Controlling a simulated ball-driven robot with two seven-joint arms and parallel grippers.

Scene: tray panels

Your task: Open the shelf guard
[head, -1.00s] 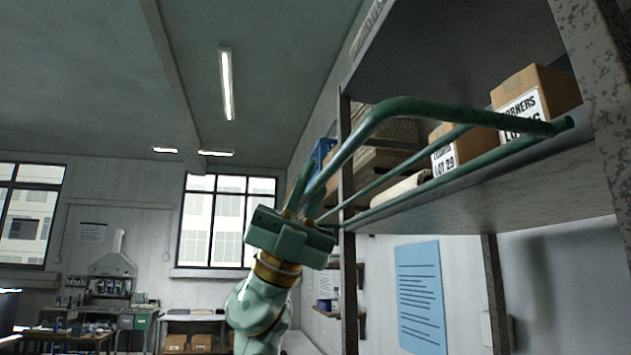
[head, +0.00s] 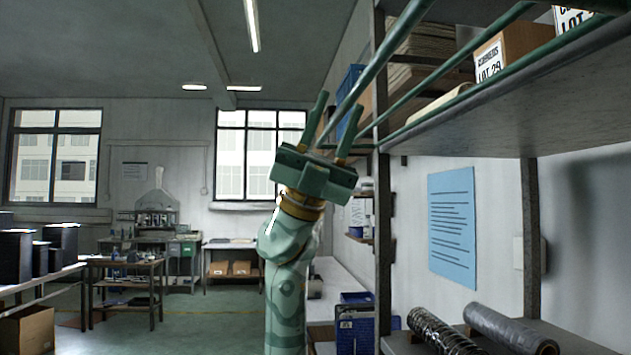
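The shelf guard (head: 387,52) is a green tube frame on the front of the raised shelf (head: 560,95) at upper right. Its outer bar stands out from the shelf edge and runs out of the top of the head view. Its near right part is out of view. My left gripper (head: 341,112) points up at the guard's far left end. Its two fingers are spread, and the bar runs between them down towards the palm. I cannot tell whether a finger touches it. My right gripper is not in view.
Boxes, one a labelled carton (head: 512,50), stand on the shelf behind the guard. A dark shelf post (head: 383,250) rises just right of my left arm. Dark rolls (head: 500,328) lie on a lower shelf. The floor at left centre is open.

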